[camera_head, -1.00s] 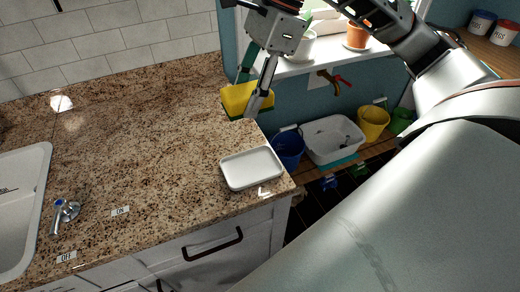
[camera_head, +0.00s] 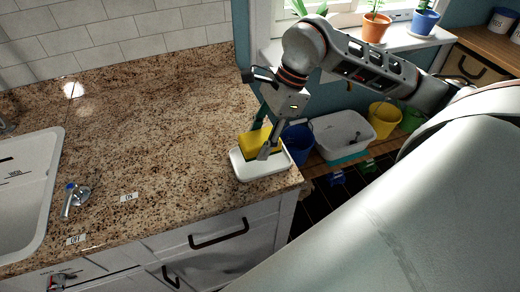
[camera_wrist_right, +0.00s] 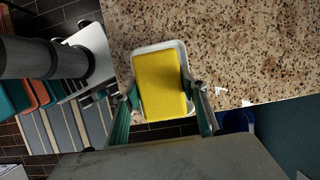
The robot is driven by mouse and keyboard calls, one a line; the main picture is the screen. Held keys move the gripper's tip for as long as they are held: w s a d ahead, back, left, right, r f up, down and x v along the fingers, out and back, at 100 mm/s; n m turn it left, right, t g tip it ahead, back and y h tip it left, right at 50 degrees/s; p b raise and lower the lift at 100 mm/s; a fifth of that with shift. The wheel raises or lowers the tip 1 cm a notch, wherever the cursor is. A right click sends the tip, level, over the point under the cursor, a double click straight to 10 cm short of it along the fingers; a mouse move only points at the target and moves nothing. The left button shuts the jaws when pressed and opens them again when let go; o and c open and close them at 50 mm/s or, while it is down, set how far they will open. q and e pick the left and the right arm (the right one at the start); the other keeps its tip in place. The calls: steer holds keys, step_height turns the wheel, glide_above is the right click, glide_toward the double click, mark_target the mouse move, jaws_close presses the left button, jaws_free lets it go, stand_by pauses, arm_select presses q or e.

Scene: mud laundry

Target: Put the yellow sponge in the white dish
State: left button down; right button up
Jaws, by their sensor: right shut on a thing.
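The yellow sponge (camera_head: 257,142) is between the fingers of my right gripper (camera_head: 266,146), which is shut on it. The white dish (camera_head: 243,172) lies on the granite counter near its right front corner. The sponge is over the dish and appears within its outline; I cannot tell whether it touches the bottom. In the right wrist view the sponge (camera_wrist_right: 162,85) covers most of the dish (camera_wrist_right: 184,56), and the right gripper (camera_wrist_right: 164,112) has a finger on each side. My left gripper is not in view.
A white sink (camera_head: 28,190) with a tap handle (camera_head: 74,200) is at the left of the granite counter (camera_head: 150,130). A blue bucket (camera_head: 298,140), a white tub (camera_head: 341,132) and a yellow bucket (camera_head: 384,118) stand beyond the counter's right edge. Bare counter lies left of the dish.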

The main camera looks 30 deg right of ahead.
mark_target(268, 135)
steer(key=shift+f, duration=2.05)
steer(key=shift+f, duration=0.15)
steer(key=o, duration=0.8)
steer(key=shift+r, duration=0.3)
steer(key=v, duration=1)
steer(key=shift+d+r+b, duration=0.15)
steer(key=shift+b, duration=0.25)
steer(key=shift+s+d+r, duration=0.1)
steer(key=shift+d+r, duration=0.15)
steer(key=shift+r, duration=0.45)
